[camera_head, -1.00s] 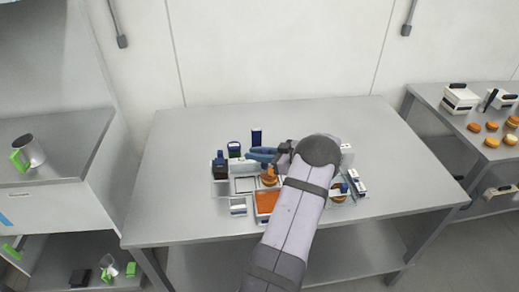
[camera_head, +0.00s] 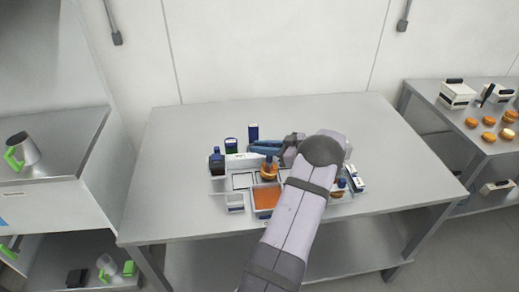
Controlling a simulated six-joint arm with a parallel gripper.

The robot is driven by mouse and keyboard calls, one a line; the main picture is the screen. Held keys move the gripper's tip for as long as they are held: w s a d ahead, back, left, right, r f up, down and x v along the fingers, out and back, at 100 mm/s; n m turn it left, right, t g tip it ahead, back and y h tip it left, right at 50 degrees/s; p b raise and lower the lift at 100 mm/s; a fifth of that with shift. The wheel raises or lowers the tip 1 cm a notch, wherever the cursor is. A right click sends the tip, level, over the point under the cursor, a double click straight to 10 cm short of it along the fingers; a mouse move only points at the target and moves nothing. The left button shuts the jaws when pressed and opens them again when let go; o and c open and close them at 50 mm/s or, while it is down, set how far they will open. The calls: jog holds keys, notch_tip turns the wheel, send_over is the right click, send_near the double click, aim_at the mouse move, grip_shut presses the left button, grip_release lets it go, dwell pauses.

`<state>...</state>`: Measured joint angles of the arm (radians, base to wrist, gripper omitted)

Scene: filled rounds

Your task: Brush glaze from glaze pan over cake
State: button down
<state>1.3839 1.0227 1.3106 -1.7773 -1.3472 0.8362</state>
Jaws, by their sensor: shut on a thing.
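My gripper (camera_head: 265,148) is over the middle of the work area on the grey table, with blue fingers pointing left. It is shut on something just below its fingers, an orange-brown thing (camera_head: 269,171). It is too small to tell whether this is a cake or the end of a brush. The glaze pan (camera_head: 266,199), a square tray with orange inside, lies just in front and below it. Another round orange-brown piece, perhaps a cake (camera_head: 337,192), is partly hidden to the right of my arm. My arm covers the ground between.
Blue and dark containers (camera_head: 217,165) stand at the left, with a tall blue one (camera_head: 253,132) behind. A white-blue box (camera_head: 356,181) is at the right. The table (camera_head: 180,130) is clear around the group. A side table (camera_head: 450,118) holds several rounds.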

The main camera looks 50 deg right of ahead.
jog(key=a+r+p, duration=0.3)
jog(key=r+p, duration=0.3)
jog(key=p, duration=0.2)
jog(key=shift+s+a+r+p, duration=0.3)
jog(key=shift+r, duration=0.05)
dwell(2.4)
